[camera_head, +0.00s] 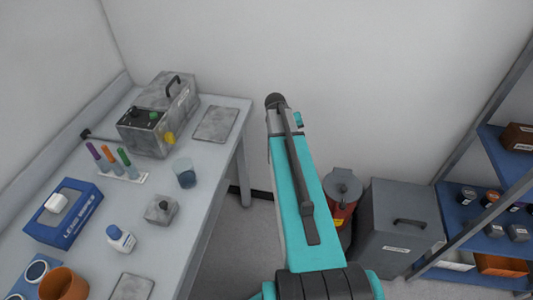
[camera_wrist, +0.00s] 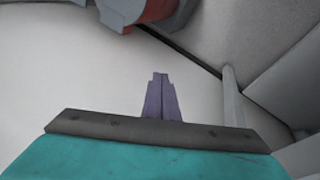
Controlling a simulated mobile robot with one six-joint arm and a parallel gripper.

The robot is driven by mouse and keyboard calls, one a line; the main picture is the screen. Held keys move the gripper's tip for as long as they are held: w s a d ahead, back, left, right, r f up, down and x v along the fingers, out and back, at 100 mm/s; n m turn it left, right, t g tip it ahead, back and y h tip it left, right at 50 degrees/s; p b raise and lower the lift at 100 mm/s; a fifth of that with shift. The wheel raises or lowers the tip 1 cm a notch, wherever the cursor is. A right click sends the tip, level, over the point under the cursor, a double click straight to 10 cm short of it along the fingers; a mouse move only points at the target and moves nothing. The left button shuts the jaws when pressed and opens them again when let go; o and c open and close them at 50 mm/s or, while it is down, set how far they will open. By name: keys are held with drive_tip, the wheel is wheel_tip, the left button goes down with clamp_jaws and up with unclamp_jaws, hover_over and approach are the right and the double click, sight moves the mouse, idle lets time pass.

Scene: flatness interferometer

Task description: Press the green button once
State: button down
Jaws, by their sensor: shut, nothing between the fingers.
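A grey box instrument (camera_head: 160,112) with a black carry handle stands at the back of the left table in the head view. Its dark front panel carries a small green button or knob (camera_head: 134,112) and other controls, too small to tell apart surely. My gripper (camera_wrist: 160,78) shows in the wrist view as two purple fingers, shut together and empty, over bare pale floor. In the head view my arm reaches up right of the table, apart from the instrument, and the fingers cannot be made out. The instrument is not in the wrist view.
On the table (camera_head: 165,245) are a blue wipes box (camera_head: 75,225), colored tubes, a glass (camera_head: 184,172), a small bottle (camera_head: 120,238) and an orange cup (camera_head: 64,284). A red canister (camera_head: 342,190), a grey cabinet (camera_head: 395,228) and shelves stand right.

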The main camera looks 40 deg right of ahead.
drive_tip(key=s+d+r+m+h, duration=0.1)
drive_tip(key=s+d+r, duration=0.2)
drive_tip(key=d+r, duration=0.6)
drive_tip(key=s+d+r+m+h+p, duration=0.1)
drive_tip(key=s+d+r+m+h, duration=0.1)
drive_tip(key=d+r, duration=0.7)
drive_tip(key=s+d+r+m+h+p, duration=0.1)
drive_tip(key=s+d+r, duration=0.3)
drive_tip(key=d+r, duration=0.5)
drive_tip(key=shift+s+d+r+m+g+h, duration=0.1)
drive_tip(key=shift+r+m+g, duration=0.05)
drive_tip(key=shift+r, duration=1.25)
drive_tip(key=shift+s+d+r+m+g+h, duration=0.1)
drive_tip(key=shift+r, duration=1.25)
drive_tip(key=shift+s+d+r+m+g+h, duration=0.1)
drive_tip(key=shift+r+m+g, duration=0.05)
drive_tip(key=shift+r, duration=1.25)
drive_tip(key=shift+w+a, duration=0.1)
